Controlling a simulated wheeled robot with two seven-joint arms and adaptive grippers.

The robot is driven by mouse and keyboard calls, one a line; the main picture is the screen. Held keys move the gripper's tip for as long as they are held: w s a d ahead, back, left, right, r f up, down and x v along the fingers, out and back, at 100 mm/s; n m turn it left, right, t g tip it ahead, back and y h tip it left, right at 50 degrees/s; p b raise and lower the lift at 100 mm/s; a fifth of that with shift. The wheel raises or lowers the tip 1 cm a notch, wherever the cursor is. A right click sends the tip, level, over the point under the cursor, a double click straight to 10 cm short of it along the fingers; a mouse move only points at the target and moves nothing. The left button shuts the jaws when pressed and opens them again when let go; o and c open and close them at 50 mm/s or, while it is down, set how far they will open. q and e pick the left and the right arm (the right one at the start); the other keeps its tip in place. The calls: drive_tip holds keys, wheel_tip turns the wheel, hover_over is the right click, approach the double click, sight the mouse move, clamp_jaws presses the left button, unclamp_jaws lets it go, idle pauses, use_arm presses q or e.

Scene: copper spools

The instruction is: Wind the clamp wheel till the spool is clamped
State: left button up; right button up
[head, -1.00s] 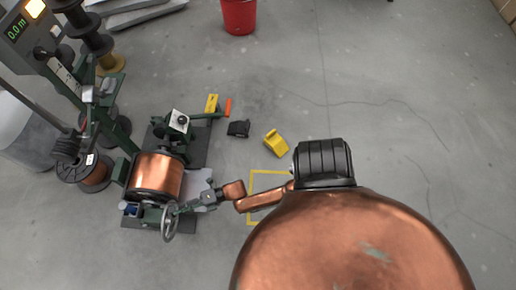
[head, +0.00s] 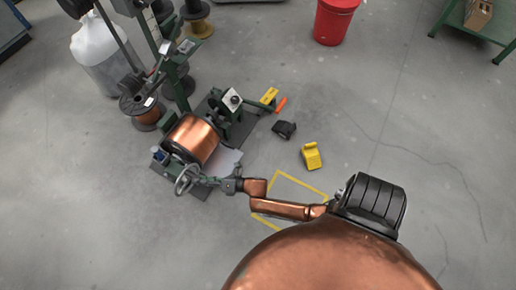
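The copper spool (head: 195,138) lies on its side in the green winding stand on the floor. The clamp wheel (head: 184,181), a grey spoked handwheel, is at the near end of the stand, in front of the spool. Whether the clamp touches the spool is hidden. My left gripper is not in view.
A yellow block-like object (head: 311,156) and a black one (head: 284,130) lie right of the stand. A red bucket (head: 334,22) stands at the back. A yellow floor outline (head: 300,184) lies beyond my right arm. The floor at right is clear.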

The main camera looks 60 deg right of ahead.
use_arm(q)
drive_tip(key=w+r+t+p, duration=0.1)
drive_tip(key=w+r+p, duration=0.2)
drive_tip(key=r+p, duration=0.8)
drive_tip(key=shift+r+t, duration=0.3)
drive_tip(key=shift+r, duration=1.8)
use_arm(e)
drive_tip(key=s+d+f+m+g+h, duration=0.1)
drive_tip(key=s+d+f+m, duration=0.2)
drive_tip(key=s, duration=0.4)
drive_tip(key=s+d+f+m+g+h, duration=0.1)
drive_tip(key=s+d+f+m+g, duration=0.1)
drive_tip(key=s, duration=0.5)
drive_tip(key=s+d+f+m+g+h, duration=0.2)
drive_tip(key=s+d+f+m, duration=0.2)
drive_tip(key=s+m, duration=0.3)
drive_tip(key=shift+s+d+f, duration=0.2)
drive_tip(key=shift+f, duration=0.5)
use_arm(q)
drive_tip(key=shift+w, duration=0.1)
